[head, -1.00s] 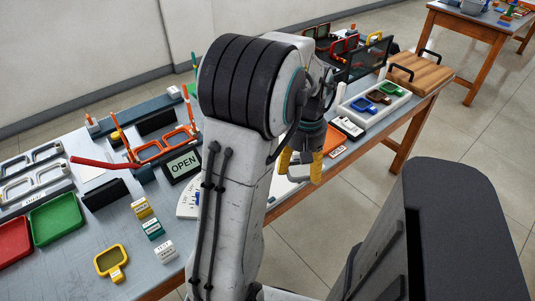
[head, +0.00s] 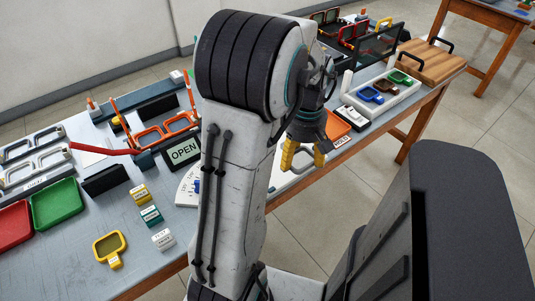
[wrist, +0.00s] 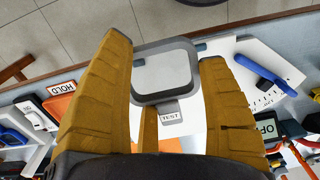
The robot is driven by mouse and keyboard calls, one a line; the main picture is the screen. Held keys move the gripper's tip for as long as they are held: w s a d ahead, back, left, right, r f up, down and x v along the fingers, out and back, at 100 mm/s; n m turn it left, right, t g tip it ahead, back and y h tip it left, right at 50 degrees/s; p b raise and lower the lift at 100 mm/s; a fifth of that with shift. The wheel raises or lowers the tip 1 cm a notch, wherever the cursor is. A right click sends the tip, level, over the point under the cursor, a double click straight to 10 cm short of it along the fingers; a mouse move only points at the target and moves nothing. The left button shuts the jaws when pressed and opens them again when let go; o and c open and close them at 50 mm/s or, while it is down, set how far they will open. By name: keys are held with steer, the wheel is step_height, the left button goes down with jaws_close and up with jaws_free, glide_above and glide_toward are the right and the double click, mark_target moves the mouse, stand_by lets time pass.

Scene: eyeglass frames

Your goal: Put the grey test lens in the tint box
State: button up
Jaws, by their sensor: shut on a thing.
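My gripper (head: 303,158) hangs over the front edge of the table in the head view, its yellow fingers pointing down. In the wrist view my gripper (wrist: 164,52) is shut on the grey test lens (wrist: 163,72), a rounded grey frame with clear glass and a tab marked TEST between the fingers. The white compartment box (head: 411,95), apparently the tint box, stands at the back right, apart from my gripper. Blue, brown and green lenses lie in it.
An orange tray (head: 338,125) marked HOLD and a white device (head: 353,118) lie between my gripper and the box. A dark screen (head: 378,50) and a wooden board (head: 432,65) stand beyond. The OPEN sign (head: 183,151) is left of my arm.

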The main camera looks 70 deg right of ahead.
steer(key=w+d+f+p, duration=0.1)
steer(key=w+d+f, duration=0.1)
steer(key=w, duration=0.1)
steer(key=w+d+f+p, duration=0.1)
steer(key=w+d+f, duration=0.1)
steer(key=w, duration=0.1)
steer(key=w+d+f+p, duration=0.1)
steer(key=w+d+f, duration=0.1)
steer(key=w, duration=0.1)
steer(key=shift+d+f, duration=0.25)
steer(key=shift+f, duration=0.05)
steer(key=shift+f+p, duration=1.1)
steer(key=shift+f, duration=0.9)
steer(key=shift+s, duration=0.1)
steer(key=o, duration=1.1)
steer(key=shift+r+b, duration=1.05)
steer(key=shift+r, duration=5)
